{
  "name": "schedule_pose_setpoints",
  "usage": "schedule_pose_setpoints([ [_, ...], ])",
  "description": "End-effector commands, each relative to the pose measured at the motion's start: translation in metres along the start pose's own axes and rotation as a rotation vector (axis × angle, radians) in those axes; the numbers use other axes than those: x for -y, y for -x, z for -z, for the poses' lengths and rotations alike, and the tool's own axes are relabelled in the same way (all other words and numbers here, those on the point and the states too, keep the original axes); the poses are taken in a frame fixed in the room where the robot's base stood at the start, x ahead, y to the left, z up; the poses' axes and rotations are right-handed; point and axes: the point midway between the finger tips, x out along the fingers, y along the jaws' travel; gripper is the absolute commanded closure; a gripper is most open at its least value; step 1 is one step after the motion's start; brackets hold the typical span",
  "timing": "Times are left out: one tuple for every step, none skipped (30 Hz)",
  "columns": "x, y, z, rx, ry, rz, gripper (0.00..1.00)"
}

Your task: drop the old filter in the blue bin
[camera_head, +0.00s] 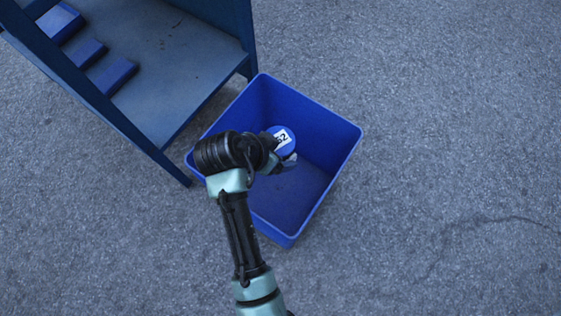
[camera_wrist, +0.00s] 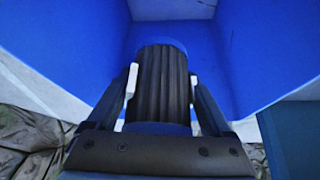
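The old filter (camera_head: 284,141) shows its blue end with a white label marked "52" in the head view. In the wrist view the filter (camera_wrist: 160,85) has a dark ribbed body and blue ends. My gripper (camera_wrist: 161,84) is shut on it, with a white pad on either side of the body. My gripper (camera_head: 281,158) is over the blue bin (camera_head: 340,155) in the head view. The bin is open at the top, and the part of its floor that shows is empty. My arm hides the bin's left part. The bin's blue walls (camera_wrist: 265,50) fill much of the wrist view.
A dark blue bench or shelf (camera_head: 185,75) stands at the upper left, close beside the bin. Several blue blocks (camera_head: 114,75) are on it. The grey ground (camera_head: 460,150) to the right is clear.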

Motion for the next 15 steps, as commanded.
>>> schedule_pose_setpoints([
  [0.0, 0.001, 0.001, -0.002, -0.001, 0.001, 0.06],
  [0.0, 0.0, 0.001, -0.001, -0.001, 0.001, 0.01],
  [0.0, 0.0, 0.001, -0.001, 0.0, 0.001, 0.0],
  [0.0, 0.0, 0.001, -0.001, 0.0, 0.001, 0.0],
  [0.0, 0.0, 0.001, -0.001, 0.0, 0.0, 0.0],
  [0.0, 0.0, 0.0, -0.001, 0.0, 0.0, 0.0],
  [0.0, 0.0, 0.0, 0.0, 0.0, 0.0, 0.0],
  [0.0, 0.0, -0.001, 0.002, 0.001, -0.001, 0.0],
  [0.0, 0.0, -0.001, 0.002, 0.001, -0.001, 0.0],
  [0.0, 0.001, -0.001, 0.002, 0.001, -0.001, 0.0],
  [0.0, 0.003, 0.0, 0.002, 0.001, -0.001, 0.0],
  [0.0, 0.007, 0.0, 0.002, 0.001, 0.0, 0.0],
  [0.0, 0.01, 0.0, 0.002, 0.002, 0.0, 0.0],
  [0.0, 0.014, 0.001, 0.002, 0.002, 0.0, 0.0],
  [0.0, 0.021, 0.001, 0.002, 0.002, 0.0, 0.0],
])
